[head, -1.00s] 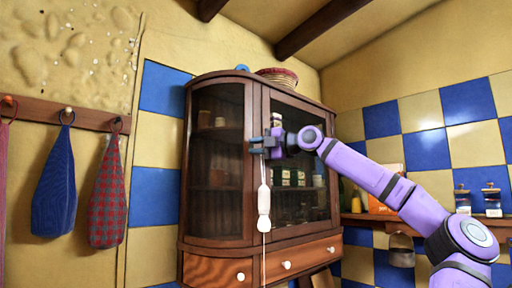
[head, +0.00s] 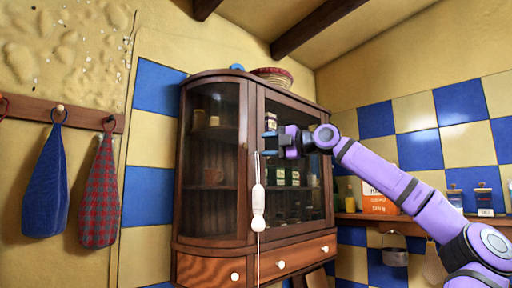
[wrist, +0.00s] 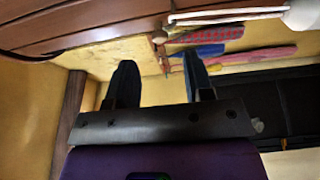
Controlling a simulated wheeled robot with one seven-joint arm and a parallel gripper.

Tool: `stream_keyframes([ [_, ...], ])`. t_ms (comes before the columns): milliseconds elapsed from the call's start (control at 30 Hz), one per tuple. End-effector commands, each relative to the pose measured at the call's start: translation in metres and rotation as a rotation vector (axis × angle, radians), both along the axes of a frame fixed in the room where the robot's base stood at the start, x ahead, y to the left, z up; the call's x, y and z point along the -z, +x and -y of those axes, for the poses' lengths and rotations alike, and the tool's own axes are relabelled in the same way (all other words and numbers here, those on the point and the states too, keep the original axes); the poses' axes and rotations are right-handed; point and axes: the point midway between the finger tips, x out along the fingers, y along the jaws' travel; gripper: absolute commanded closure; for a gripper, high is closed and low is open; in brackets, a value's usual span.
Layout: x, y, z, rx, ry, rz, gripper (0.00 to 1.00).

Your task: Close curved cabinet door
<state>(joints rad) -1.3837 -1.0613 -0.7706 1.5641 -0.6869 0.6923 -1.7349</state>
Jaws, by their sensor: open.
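The dark wooden cabinet (head: 248,225) hangs on the wall at the centre of the head view. Its curved glass door (head: 213,165) is on the left side and looks about flush with the frame; I cannot tell whether a narrow gap is left. A small knob (head: 243,147) shows at its right edge. My gripper (head: 268,144) is open and empty, in front of the cabinet's flat glass front (head: 290,170), right of the curved door's edge. In the wrist view my gripper (wrist: 160,75) shows two spread dark fingers with nothing between them.
A white pull (head: 258,208) hangs on a cord before the cabinet. Drawers (head: 295,260) run below. A basket (head: 273,76) sits on top. Two cloths, blue (head: 47,185) and red checked (head: 101,195), hang at left. A shelf with jars (head: 483,198) is at right.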

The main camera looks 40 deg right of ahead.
Motion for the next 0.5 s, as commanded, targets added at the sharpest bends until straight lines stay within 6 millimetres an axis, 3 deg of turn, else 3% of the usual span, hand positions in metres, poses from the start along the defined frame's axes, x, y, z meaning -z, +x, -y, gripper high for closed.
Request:
stream_keyframes([
  [200,0.0,-0.031,0.014,0.001,0.001,0.001,0.52],
  [500,0.0,-0.044,0.019,0.0,0.0,-0.001,0.52],
])
